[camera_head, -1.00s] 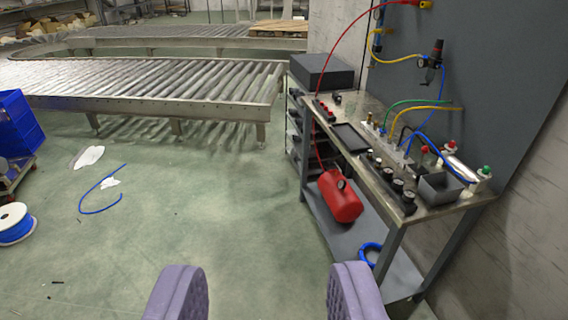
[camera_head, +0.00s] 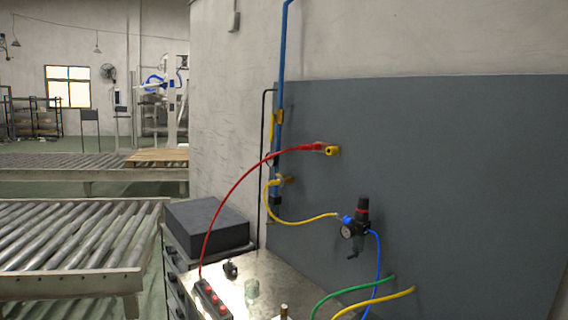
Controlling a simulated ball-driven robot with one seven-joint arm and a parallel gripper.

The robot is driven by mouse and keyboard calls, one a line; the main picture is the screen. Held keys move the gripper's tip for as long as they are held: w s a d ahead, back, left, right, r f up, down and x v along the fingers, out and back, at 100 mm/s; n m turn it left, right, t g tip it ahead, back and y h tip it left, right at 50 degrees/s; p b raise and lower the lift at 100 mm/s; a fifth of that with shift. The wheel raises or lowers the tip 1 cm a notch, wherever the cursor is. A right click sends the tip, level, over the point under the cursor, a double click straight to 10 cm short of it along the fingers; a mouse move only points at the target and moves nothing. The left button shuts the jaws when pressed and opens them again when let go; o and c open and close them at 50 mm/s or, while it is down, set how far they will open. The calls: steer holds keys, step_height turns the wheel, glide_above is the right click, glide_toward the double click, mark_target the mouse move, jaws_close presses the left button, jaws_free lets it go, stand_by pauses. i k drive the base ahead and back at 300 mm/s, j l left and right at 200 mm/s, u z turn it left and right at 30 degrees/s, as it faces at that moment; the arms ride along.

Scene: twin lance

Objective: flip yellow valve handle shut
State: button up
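A blue pipe (camera_head: 279,95) runs down the wall at the left edge of a grey panel. A narrow yellow piece (camera_head: 271,129), which looks like the valve handle, lies upright along the pipe's left side, roughly in line with it. An orange-yellow fitting (camera_head: 278,116) sits on the pipe beside it. Lower down, a brass-yellow fitting (camera_head: 283,181) joins the pipe to a yellow hose (camera_head: 300,221). My gripper is out of view.
A red hose (camera_head: 232,198) arcs up from the bench to a yellow-ended wall fitting (camera_head: 332,150), crossing in front of the pipe. A regulator (camera_head: 355,222) hangs on the panel (camera_head: 450,170). The metal bench (camera_head: 265,285) and dark box (camera_head: 206,226) stand below; roller conveyors (camera_head: 70,245) lie left.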

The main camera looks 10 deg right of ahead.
mark_target(273, 115)
steer(key=i+l+z, duration=0.1)
steer(key=i+l, duration=0.15)
steer(key=i, duration=0.15)
steer(key=i+l+z, duration=0.1)
steer(key=i, duration=0.3)
steer(key=i+j, duration=0.4)
steer(key=i, duration=0.15)
steer(key=i+j, duration=0.8)
steer(key=i, duration=0.25)
steer(key=i+j+u, duration=0.1)
steer(key=i+j, duration=0.3)
steer(key=i, duration=0.15)
steer(key=i+j, duration=0.4)
steer(key=i, duration=0.15)
